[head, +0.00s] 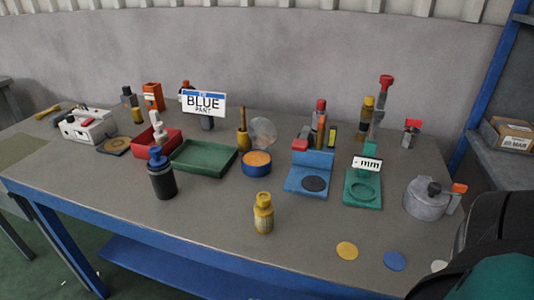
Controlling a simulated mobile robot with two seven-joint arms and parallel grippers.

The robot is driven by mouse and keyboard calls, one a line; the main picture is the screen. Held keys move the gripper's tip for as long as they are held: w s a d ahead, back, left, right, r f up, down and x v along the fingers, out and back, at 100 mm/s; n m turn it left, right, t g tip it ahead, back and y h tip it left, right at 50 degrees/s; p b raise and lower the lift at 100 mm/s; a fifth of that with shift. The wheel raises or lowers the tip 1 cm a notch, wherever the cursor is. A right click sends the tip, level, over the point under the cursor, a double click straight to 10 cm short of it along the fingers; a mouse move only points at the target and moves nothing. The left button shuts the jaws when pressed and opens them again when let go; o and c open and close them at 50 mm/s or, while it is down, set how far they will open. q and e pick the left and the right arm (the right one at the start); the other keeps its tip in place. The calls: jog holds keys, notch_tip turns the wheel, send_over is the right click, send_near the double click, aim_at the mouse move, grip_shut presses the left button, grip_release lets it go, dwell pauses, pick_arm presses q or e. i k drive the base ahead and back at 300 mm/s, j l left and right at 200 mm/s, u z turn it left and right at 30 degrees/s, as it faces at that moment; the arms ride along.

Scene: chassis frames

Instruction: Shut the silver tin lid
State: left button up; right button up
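A round blue tin (257,169) with an orange top surface stands near the middle of the table. A silvery grey round lid (263,132) stands raised, close to upright, at the tin's back edge, so the tin is open. I cannot make out a hinge between them. Neither of my grippers is in view. A dark, rounded part at the lower right corner looks like part of my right arm, with no fingers showing.
A green tray (204,156) lies left of the tin, and a wooden-coloured pestle-like piece (243,133) stands close behind it. A blue stand (309,175) is to the right. A yellow bottle (263,213) stands in front.

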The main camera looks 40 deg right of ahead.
aim_at(262, 131)
jog(key=z, duration=1.2)
jog(key=k+j+z, duration=0.15)
jog(key=j+z, duration=0.15)
jog(key=k+j+z, duration=0.25)
jog(key=j, duration=0.2)
jog(key=i, duration=0.1)
